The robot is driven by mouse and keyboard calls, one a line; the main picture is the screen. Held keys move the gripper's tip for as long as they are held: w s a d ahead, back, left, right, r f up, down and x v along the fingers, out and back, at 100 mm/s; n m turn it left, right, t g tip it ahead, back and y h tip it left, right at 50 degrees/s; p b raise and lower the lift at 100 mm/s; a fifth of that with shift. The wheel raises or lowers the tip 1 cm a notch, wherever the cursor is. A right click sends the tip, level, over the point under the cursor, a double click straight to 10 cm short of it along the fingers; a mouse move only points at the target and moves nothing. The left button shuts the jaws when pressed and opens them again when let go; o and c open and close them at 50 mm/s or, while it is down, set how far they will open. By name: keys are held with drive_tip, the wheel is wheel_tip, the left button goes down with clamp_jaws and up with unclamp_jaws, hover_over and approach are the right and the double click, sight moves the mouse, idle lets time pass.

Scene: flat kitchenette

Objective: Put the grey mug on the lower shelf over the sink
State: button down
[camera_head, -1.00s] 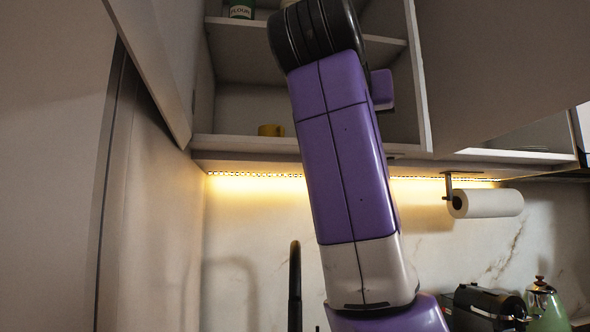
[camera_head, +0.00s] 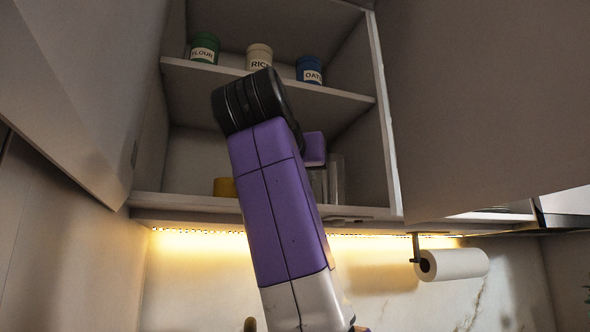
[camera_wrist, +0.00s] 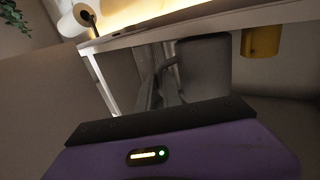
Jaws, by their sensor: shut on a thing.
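The grey mug (camera_wrist: 203,68) shows in the wrist view, which looks upside down. My gripper (camera_wrist: 160,86) is shut on it at the handle side. The mug is close to the front edge of the lower shelf (camera_head: 150,199) of the open cupboard over the sink; I cannot tell whether it touches the shelf. In the head view my arm hides the mug and my gripper's fingers. A yellow mug (camera_head: 224,187) stands on the lower shelf at the left, partly behind my arm; it also shows in the wrist view (camera_wrist: 260,42), beside the grey mug.
Clear glasses (camera_head: 337,180) stand on the lower shelf right of my arm. Green (camera_head: 204,48), cream (camera_head: 259,57) and blue (camera_head: 310,69) canisters stand on the upper shelf. Open cupboard doors flank both sides. A paper towel roll (camera_head: 455,264) hangs below at the right.

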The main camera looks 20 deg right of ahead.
drive_tip(key=w+p, duration=0.2)
drive_tip(key=w, duration=0.3)
drive_tip(key=shift+w+f, duration=0.1)
drive_tip(key=shift+w, duration=0.05)
drive_tip(key=c, duration=1.5)
unclamp_jaws()
drive_tip(key=b+v, duration=0.2)
drive_tip(key=v, duration=1)
drive_tip(key=shift+f, duration=0.1)
